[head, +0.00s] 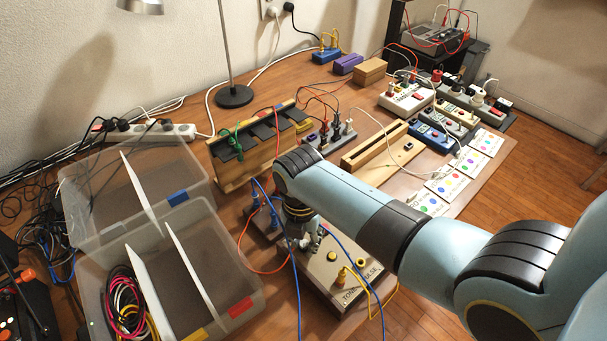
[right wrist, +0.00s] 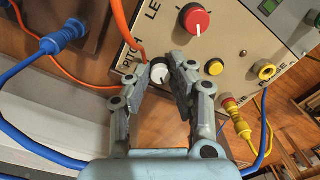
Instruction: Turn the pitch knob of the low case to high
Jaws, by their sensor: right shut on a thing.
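The low case (head: 335,290) is a beige box with the lettering "TONE PULSE" on its front part, in the lower middle of the head view. In the right wrist view its panel (right wrist: 245,42) shows a red knob with a white pointer line (right wrist: 194,19), a yellow button (right wrist: 214,67) and a pale pitch knob (right wrist: 159,73) beside the word "PITCH". My right gripper (right wrist: 160,77) has its fingers closed on both sides of the pitch knob; in the head view the gripper (head: 311,238) partly hides the panel. The knob's exact pointer direction is unclear. My left gripper is not in view.
Orange (right wrist: 125,30) and blue (right wrist: 25,70) cables run close to the gripper. A yellow plug (right wrist: 235,112) sits at the panel's edge. Clear divided bins (head: 215,265) stand at left, a wooden rack (head: 230,175) behind, and more cases (head: 405,98) at the back right.

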